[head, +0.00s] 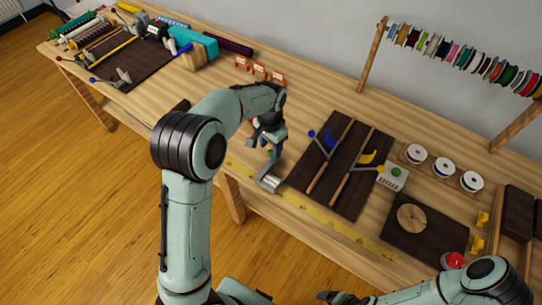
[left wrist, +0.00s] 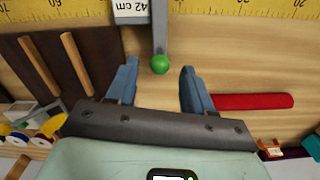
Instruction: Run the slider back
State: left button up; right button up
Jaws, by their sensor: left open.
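The slider (head: 268,182) is a grey metal piece on the yellow ruler (head: 318,215) along the bench's front edge. In the left wrist view its grey arm (left wrist: 160,32) ends in a green ball knob (left wrist: 160,64), beside a white label reading 42 cm (left wrist: 130,10). My left gripper (head: 266,143) is over the knob end. In the left wrist view my left gripper (left wrist: 159,78) is open, and the knob shows between its fingertips, apparently touching neither. My right gripper (head: 335,297) is at the bottom edge of the head view; its jaws are unclear.
A dark board with rails and blue and yellow levers (head: 342,165) lies right of the slider. A red bar (left wrist: 253,101) lies right of my fingers in the left wrist view. Small orange-and-white stands (head: 259,72) are behind. Spools (head: 417,152) stand at the right.

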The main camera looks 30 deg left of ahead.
pick_arm(q)
send_over(275, 166)
jog(key=a, duration=0.1)
jog(key=f, duration=0.4)
jog(key=s+f, duration=0.1)
jog(key=f, duration=0.1)
jog(key=shift+a+f, duration=0.15)
jog(key=shift+f, duration=0.05)
jog(key=shift+c, duration=0.4)
